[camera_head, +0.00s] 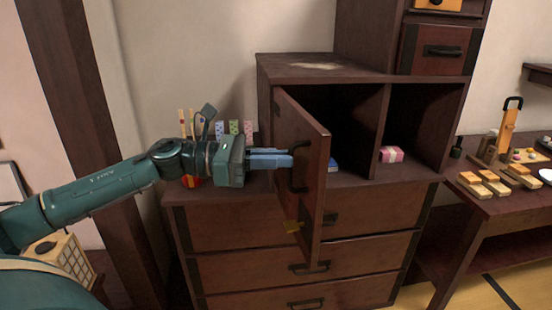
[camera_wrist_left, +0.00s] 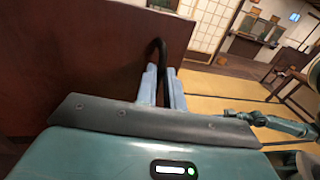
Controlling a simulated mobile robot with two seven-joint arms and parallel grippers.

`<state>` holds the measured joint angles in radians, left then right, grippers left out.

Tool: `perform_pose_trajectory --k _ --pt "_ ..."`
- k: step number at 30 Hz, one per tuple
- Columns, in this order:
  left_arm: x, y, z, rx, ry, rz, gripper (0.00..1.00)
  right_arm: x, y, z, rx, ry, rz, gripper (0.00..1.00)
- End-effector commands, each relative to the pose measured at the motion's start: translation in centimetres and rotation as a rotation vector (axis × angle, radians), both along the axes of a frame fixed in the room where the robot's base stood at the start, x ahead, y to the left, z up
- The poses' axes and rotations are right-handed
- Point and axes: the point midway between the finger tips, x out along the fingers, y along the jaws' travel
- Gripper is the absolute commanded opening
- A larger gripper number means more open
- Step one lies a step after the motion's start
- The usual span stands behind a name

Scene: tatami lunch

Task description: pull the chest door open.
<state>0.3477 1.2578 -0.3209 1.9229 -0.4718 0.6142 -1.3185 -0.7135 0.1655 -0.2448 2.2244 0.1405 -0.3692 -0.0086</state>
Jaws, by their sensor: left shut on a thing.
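The chest door (camera_head: 308,180) is a dark reddish-brown panel, hinged at its left side. It stands swung out from the chest (camera_head: 300,68), and the compartment (camera_head: 342,108) behind it shows. My left gripper (camera_head: 290,161) comes in from the left and is shut on the door's black handle (camera_head: 299,180). In the left wrist view the blue-grey fingers (camera_wrist_left: 162,88) close on the black handle (camera_wrist_left: 157,50), beside the brown door panel (camera_wrist_left: 80,60).
A pink-and-white box (camera_head: 391,154) sits in the right compartment. Drawers (camera_head: 240,228) lie below the door. Several patterned blocks (camera_head: 234,128) stand behind my left arm. A low table (camera_head: 475,200) with wooden pieces stands at right.

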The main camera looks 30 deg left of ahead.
Motion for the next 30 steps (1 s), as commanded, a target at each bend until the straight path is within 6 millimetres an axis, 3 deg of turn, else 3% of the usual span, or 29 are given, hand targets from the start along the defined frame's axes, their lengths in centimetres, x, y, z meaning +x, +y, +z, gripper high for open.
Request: perform_pose_trajectory --k 2,3,11,25,30 --pt "0.75 0.89 0.67 -0.003 -0.013 0.036 0.00 0.03 -0.03 0.03 -0.001 0.000 0.000 0.27" --pt "0.75 0.89 0.67 -0.002 -0.014 0.036 0.10 0.04 -0.04 0.02 -0.002 0.000 0.000 0.27" --pt "0.71 0.81 0.55 -0.004 -0.012 0.035 0.32 0.06 -0.05 -0.18 -0.004 0.004 0.001 0.27" --pt "0.49 0.59 0.19 -0.003 -0.005 0.025 0.32 0.05 -0.03 -0.35 -0.005 0.007 0.002 0.27" --pt "0.03 1.36 -0.20 -0.003 -0.001 0.026 0.32 0.15 -0.08 -0.74 -0.006 -0.004 0.001 0.27"
